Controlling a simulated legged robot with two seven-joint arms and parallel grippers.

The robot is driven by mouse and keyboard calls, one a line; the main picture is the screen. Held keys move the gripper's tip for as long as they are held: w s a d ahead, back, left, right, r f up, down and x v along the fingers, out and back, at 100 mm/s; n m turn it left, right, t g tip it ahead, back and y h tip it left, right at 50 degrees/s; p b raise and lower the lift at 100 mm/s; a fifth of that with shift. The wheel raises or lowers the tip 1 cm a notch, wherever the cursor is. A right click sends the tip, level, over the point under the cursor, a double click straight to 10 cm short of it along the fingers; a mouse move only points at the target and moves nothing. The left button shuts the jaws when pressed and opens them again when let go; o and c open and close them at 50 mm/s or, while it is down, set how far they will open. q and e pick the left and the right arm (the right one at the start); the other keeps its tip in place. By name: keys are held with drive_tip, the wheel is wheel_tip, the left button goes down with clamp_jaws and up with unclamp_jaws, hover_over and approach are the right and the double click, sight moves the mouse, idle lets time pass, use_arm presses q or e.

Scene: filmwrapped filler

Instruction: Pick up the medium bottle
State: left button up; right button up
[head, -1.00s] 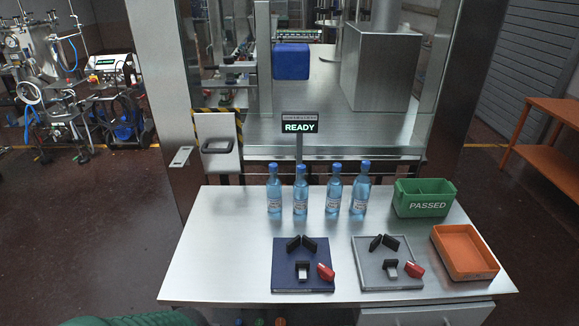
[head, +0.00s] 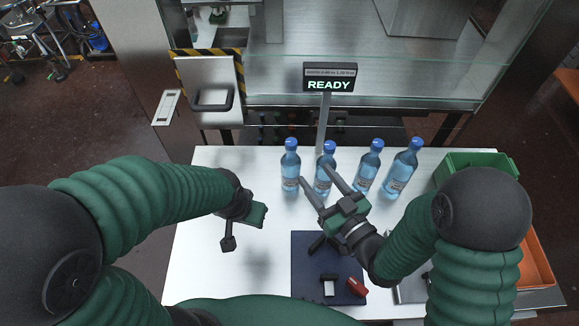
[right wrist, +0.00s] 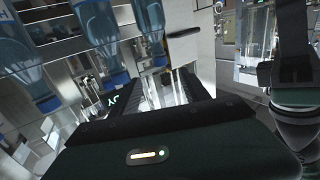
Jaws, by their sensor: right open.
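Several clear blue bottles with blue caps stand upright in a row at the table's back: the leftmost (head: 290,168), the second (head: 323,183), the third (head: 369,168) and the rightmost (head: 402,168). They look alike in size, so I cannot tell which is medium. My right gripper (head: 316,174) is open and empty, its fingers pointing at the second bottle and overlapping it in view. Contact cannot be told. In the right wrist view, bottles (right wrist: 97,28) hang at upper left, outside the fingers. My left gripper (head: 243,228) is over the table's left part; its jaws are unclear.
A dark blue tray (head: 304,280) with black parts and a red part lies in front. My right arm partly hides the green bin (head: 480,160) and orange bin (head: 537,265). A READY sign (head: 330,84) stands behind the bottles. The white table (head: 205,270) is clear at left.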

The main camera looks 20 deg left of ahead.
sight(289, 141)
drive_tip(key=p+x, duration=0.1)
drive_tip(key=x, duration=0.4)
drive_tip(key=p+x, duration=0.1)
drive_tip(key=x, duration=0.4)
drive_tip(key=shift+w+d+r, duration=0.1)
drive_tip(key=shift+w+r, duration=0.15)
drive_tip(key=x, duration=0.2)
drive_tip(key=p+x, duration=0.1)
drive_tip(key=x, duration=0.1)
drive_tip(key=p+x, duration=0.1)
drive_tip(key=shift+a+f, duration=0.15)
drive_tip(key=shift+a, duration=0.4)
drive_tip(key=shift+w+d+f, duration=0.1)
drive_tip(key=shift+w+d, duration=0.05)
drive_tip(key=shift+w, duration=0.05)
drive_tip(key=shift+s, duration=0.15)
drive_tip(key=c, duration=0.6)
use_arm(q)
drive_tip(key=v, duration=0.2)
drive_tip(key=d+v, duration=0.1)
drive_tip(key=v, duration=0.1)
drive_tip(key=shift+w+r, duration=0.15)
drive_tip(key=shift+r, duration=0.05)
use_arm(e)
clamp_jaws()
